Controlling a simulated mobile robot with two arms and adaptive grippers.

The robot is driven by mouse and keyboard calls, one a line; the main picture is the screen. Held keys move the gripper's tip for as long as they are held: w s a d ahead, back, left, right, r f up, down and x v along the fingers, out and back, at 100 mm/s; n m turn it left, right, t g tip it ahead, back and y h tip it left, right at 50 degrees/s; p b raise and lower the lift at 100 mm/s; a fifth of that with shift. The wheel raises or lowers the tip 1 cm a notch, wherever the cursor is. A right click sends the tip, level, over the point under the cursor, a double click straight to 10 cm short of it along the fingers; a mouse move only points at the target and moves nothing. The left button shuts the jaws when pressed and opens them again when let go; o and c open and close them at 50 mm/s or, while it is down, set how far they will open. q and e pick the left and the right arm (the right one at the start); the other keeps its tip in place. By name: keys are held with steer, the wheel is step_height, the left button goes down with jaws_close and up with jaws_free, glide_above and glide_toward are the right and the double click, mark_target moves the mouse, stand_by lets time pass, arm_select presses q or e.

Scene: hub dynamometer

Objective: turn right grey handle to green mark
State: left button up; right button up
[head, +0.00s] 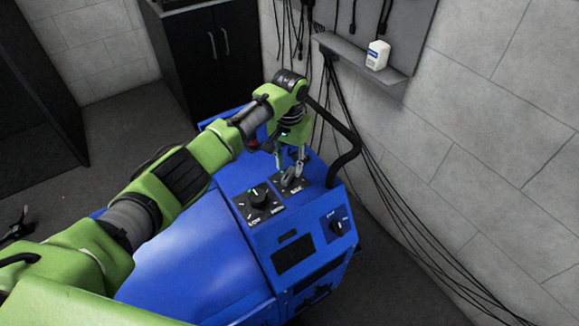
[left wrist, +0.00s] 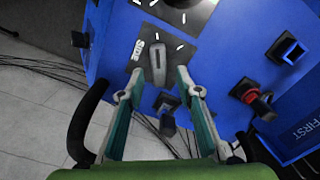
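The grey handle (head: 290,181) is on a black plate on top of the blue machine (head: 225,270). In the left wrist view the grey handle (left wrist: 158,62) points up and down the picture, with white marks around its plate and a "SIDE" label beside it. My left gripper (head: 291,157) is above the handle. In the left wrist view my left gripper (left wrist: 160,74) is open, with one finger on each side of the handle and a visible gap to each. I cannot make out a green mark by this handle. My right gripper is not in view.
A black knob (head: 258,196) stands beside the handle, and another knob (head: 340,227) is on the front panel. A black hose (head: 350,150) curves close to the gripper's right. A red-and-black button (left wrist: 255,97) and hanging cables (head: 385,190) are near.

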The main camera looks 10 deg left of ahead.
mark_target(289, 175)
arm_select(q)
steer(key=shift+s+f, duration=0.25)
steer(key=shift+f, duration=0.75)
steer(key=shift+w+f, duration=0.15)
steer(key=shift+f, duration=0.05)
jaws_close()
